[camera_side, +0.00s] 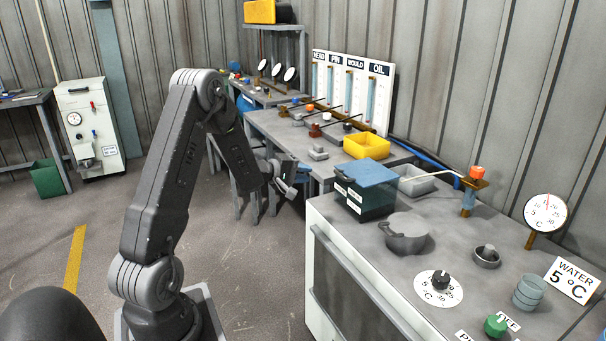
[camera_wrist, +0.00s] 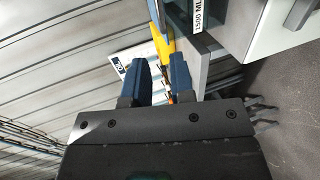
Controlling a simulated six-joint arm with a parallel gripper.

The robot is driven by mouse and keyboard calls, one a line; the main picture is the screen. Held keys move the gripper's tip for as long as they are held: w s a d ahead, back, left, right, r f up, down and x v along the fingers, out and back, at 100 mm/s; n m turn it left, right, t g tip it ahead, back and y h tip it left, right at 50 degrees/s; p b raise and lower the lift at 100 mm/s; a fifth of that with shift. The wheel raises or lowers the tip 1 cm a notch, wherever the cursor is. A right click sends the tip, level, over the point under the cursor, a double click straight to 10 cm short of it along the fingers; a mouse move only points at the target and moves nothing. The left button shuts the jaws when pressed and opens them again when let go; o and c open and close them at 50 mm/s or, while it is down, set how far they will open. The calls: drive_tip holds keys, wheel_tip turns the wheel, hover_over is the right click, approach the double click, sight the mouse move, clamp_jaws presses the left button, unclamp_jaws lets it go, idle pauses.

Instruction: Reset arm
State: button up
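My gripper (camera_side: 298,172) is at the end of my raised, bent arm in the side view. It hangs in the air near the dark teal-lidded box (camera_side: 368,190), to its left. In the wrist view my gripper (camera_wrist: 160,66) shows two blue fingers with a gap between them. Nothing is held between them. A grey jug-like pot (camera_side: 405,232) stands on the white cabinet, away from my gripper.
The white cabinet (camera_side: 322,262) fills the right, with a dial knob (camera_side: 440,280), a gauge (camera_side: 545,213) and a grey cup (camera_side: 528,292) on top. A yellow bin (camera_side: 367,145) stands on the bench behind. The floor to the left is open.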

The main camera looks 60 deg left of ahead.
drive_tip(key=w+d+r+m+g+h, duration=0.1)
drive_tip(key=d+r+m+g+h, duration=0.25)
drive_tip(key=d, duration=0.55)
drive_tip(key=d+r+m+h, duration=0.3)
drive_tip(key=d+r+m, duration=0.1)
drive_tip(key=d+r, duration=0.4)
drive_tip(key=s+d+r+m+g+h, duration=0.1)
drive_tip(key=s+d+m+g, duration=0.2)
drive_tip(key=d, duration=0.4)
drive_tip(key=s+d+r+m+g, duration=0.1)
drive_tip(key=s+d+m+g, duration=0.1)
drive_tip(key=s+d, duration=0.45)
drive_tip(key=s+d+m+y, duration=0.2)
drive_tip(key=s+y, duration=0.1)
drive_tip(key=s, duration=0.4)
drive_tip(key=s+d+m+y, duration=0.2)
drive_tip(key=s+m+y, duration=0.1)
drive_tip(key=s, duration=0.5)
drive_tip(key=shift+d+f+g+y, duration=0.25)
drive_tip(key=shift+g+y, duration=0.1)
drive_tip(key=shift+y, duration=0.4)
